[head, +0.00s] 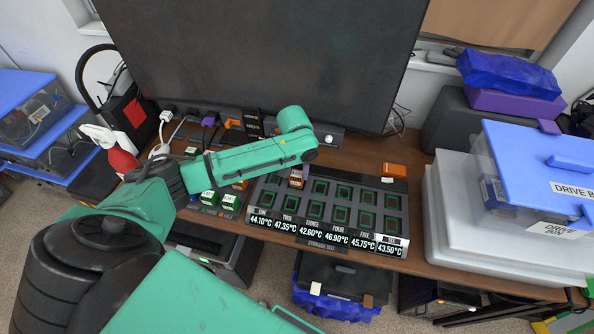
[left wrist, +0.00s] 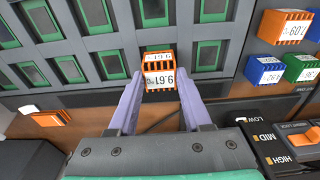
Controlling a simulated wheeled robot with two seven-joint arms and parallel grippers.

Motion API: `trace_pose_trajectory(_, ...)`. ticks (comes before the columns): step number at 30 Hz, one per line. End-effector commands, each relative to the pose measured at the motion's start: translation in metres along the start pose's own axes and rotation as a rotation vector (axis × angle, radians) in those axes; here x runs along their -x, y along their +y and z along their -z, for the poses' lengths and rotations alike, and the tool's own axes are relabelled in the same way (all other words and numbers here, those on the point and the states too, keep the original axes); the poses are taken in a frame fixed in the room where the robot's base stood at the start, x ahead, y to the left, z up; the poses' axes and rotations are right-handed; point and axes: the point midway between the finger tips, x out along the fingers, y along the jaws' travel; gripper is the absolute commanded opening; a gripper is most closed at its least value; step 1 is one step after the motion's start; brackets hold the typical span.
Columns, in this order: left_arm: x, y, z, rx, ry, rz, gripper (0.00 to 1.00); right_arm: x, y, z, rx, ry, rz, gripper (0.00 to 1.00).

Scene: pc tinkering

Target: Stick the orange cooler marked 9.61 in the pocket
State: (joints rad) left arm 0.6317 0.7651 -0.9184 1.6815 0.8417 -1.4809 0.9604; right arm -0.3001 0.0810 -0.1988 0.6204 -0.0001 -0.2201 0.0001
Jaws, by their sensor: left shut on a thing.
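The orange cooler marked 9.61 (left wrist: 160,72) is between the purple fingertips of my left gripper (left wrist: 160,88) in the left wrist view, its label facing the camera. In the head view the cooler (head: 296,178) shows small below my left forearm, over the tray's left half; that gripper is mostly hidden there. The dark grey tray (head: 352,212) has two rows of green-lined pockets, with plates ONE to SIX and temperatures along its front. The cooler appears above the tray; I cannot tell whether it touches a pocket. My right gripper is not in view.
More coolers lie left of the tray: orange (left wrist: 284,26), blue (left wrist: 266,70) and green (left wrist: 301,68). An orange block (head: 394,170) is behind the tray's right end. A large monitor (head: 270,60) stands behind; clear bins (head: 500,225) stand right.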

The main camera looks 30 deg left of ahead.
Motion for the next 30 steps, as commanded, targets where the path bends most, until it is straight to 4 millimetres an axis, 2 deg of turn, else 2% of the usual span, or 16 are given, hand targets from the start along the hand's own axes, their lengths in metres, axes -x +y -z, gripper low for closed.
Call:
trace_pose_trajectory(8, -0.004, 0.0, -0.001, 0.0, 0.0, 0.0, 0.0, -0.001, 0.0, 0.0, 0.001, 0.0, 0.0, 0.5)
trace_pose_trajectory(9, -0.005, 0.0, -0.001, 0.0, 0.0, 0.0, 0.53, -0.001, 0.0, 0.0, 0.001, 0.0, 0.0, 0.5)
trace_pose_trajectory(11, -0.004, 0.0, 0.0, 0.0, 0.001, 0.0, 0.76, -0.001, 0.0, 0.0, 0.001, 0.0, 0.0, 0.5)
trace_pose_trajectory(12, -0.004, 0.0, 0.0, 0.0, 0.001, 0.0, 0.84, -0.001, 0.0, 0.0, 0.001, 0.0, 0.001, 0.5)
trace_pose_trajectory(23, 0.001, 0.0, 0.0, 0.0, 0.001, -0.001, 0.84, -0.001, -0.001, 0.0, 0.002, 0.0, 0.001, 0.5)
trace_pose_trajectory(26, 0.018, 0.001, 0.001, -0.002, 0.004, -0.003, 0.84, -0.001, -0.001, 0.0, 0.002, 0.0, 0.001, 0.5)
trace_pose_trajectory(30, 0.057, 0.001, 0.001, -0.002, 0.006, -0.003, 0.84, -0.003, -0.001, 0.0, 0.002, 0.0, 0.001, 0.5)
